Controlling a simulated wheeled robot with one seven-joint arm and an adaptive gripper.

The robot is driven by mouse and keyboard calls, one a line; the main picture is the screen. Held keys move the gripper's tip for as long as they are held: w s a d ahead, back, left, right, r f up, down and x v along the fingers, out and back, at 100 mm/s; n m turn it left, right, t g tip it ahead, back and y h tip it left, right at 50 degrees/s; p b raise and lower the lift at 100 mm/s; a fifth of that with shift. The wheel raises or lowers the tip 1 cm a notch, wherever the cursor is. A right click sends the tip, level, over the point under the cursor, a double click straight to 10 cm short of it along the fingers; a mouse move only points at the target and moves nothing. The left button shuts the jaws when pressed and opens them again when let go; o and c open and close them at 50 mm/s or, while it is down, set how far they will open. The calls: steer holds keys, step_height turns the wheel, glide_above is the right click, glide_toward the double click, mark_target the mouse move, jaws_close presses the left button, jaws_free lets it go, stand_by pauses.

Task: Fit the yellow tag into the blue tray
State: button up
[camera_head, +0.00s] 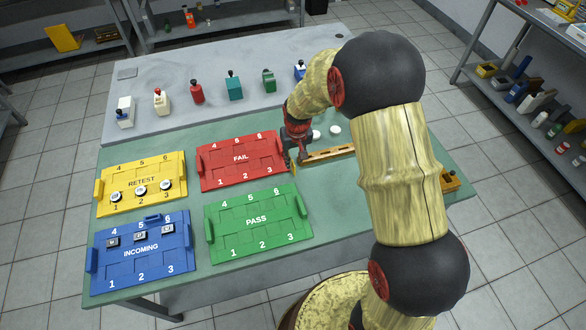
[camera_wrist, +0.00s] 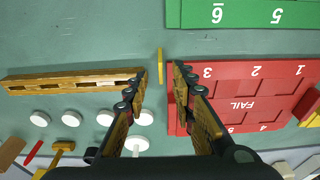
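The yellow tag (camera_wrist: 160,66) is a thin upright strip in the wrist view, seen edge-on. My gripper (camera_wrist: 160,75) is open, with one finger on each side of the tag. Gaps show between the fingertips and the tag, so I see no contact. In the head view my gripper (camera_head: 291,160) is beside the red FAIL tray, at the left end of the wooden rack, and partly hides the tag (camera_head: 293,170). The blue INCOMING tray (camera_head: 125,266) lies at the table's front left. Its 4, 5 and 6 places hold dark pieces; 1, 2 and 3 look empty.
The red FAIL tray (camera_head: 240,174) and green PASS tray (camera_head: 258,232) lie between my gripper and the blue tray. The yellow RETEST tray (camera_head: 143,197) holds three round pieces. A slotted wooden rack (camera_wrist: 65,84) and white discs (camera_wrist: 72,118) are close to the gripper.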

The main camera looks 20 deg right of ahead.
mark_target(293, 163)
steer(key=f, duration=0.1)
steer(key=f+b, duration=0.1)
steer(key=f, duration=0.2)
steer(key=shift+w+f, duration=0.15)
steer(key=shift+w, duration=0.1)
steer(key=shift+c, duration=1.2)
steer(key=c, duration=0.4)
jaws_close()
